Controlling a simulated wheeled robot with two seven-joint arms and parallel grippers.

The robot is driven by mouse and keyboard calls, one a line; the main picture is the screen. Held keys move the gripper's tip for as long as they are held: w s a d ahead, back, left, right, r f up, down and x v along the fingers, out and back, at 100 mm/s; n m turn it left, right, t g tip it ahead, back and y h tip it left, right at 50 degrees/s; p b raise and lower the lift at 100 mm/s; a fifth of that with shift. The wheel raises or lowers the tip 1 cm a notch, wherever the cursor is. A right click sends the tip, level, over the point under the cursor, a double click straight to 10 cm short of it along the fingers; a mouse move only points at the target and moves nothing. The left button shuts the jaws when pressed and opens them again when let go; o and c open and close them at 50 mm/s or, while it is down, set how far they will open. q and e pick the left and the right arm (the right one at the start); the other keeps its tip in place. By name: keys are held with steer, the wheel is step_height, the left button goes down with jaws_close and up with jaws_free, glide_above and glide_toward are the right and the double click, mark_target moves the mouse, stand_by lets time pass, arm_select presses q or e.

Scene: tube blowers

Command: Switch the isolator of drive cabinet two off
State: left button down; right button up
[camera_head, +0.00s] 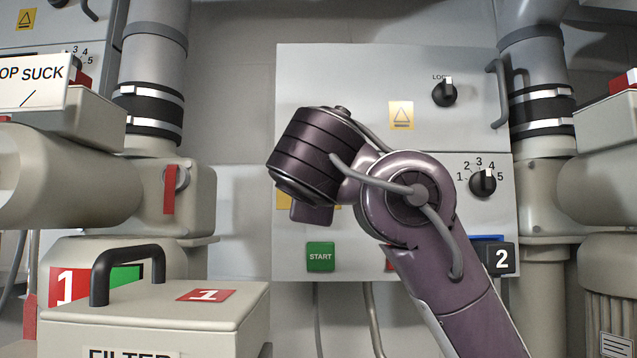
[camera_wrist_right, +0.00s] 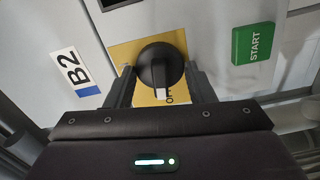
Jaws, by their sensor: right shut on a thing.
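The knob's white mark points to the bottom of that view, beside partly hidden lettering that begins "OF". My right gripper (camera_wrist_right: 160,78) is shut on the knob, one finger on each side. In the head view my right wrist hides the knob and the fingers; only yellow plate edges show. My left gripper is not in view.
A green START button (camera_head: 320,257) sits below my wrist, with a partly hidden red button beside it. A lock knob (camera_head: 445,94) and a numbered dial (camera_head: 483,182) are on the cabinet's right. Pipes flank the cabinet. A filter box (camera_head: 150,315) stands front left.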

steer(key=shift+n, duration=0.8)
steer(key=o, duration=1)
steer(key=shift+c, duration=0.2)
steer(key=s+b, duration=0.3)
steer(key=s, duration=0.4)
steer(key=shift+s, duration=0.4)
steer(key=shift+f, duration=0.1)
